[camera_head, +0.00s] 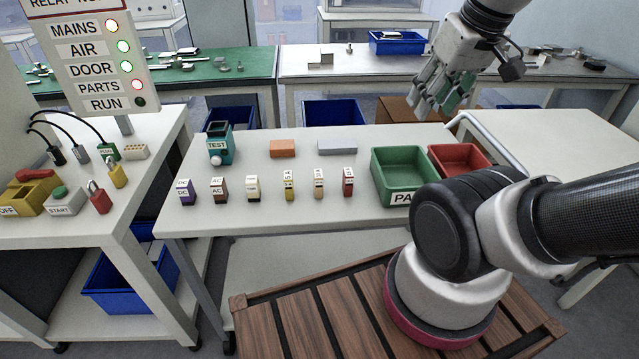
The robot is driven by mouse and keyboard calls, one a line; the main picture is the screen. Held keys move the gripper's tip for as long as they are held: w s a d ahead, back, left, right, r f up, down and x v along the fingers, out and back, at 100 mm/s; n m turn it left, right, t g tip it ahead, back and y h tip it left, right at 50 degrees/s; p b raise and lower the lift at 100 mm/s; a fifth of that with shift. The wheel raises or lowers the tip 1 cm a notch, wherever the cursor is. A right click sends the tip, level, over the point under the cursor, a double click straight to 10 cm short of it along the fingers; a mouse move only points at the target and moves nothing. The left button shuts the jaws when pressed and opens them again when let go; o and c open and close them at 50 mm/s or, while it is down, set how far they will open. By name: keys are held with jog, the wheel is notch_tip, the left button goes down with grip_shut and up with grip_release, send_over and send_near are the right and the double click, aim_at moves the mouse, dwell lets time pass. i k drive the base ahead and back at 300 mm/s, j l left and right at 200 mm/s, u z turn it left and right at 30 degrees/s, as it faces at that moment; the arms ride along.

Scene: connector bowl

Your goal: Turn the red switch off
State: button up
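The red switch (35,174) is a dark red lever on a yellow box (40,196) at the far left of the left table. The lever lies across the top of the box, and an "OFF" label shows on the front left. I cannot tell its exact position. My gripper (439,108) is up at the upper right, above the back of the middle table and far from the switch. Its fingers point down and look spread, with nothing seen between them.
A START button box (63,203), red padlock (99,198) and yellow padlock (116,173) stand right of the switch. The sign panel (100,60) rises behind, PARTS lit red. The middle table holds several small blocks, a teal tester (220,146) and a green tray (375,178).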

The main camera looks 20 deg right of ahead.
aim_at(25, 174)
jog(key=u, duration=1.3)
jog(key=i+j, duration=0.3)
jog(key=i+j+u, duration=0.1)
jog(key=i+j, duration=0.2)
jog(key=i, duration=0.25)
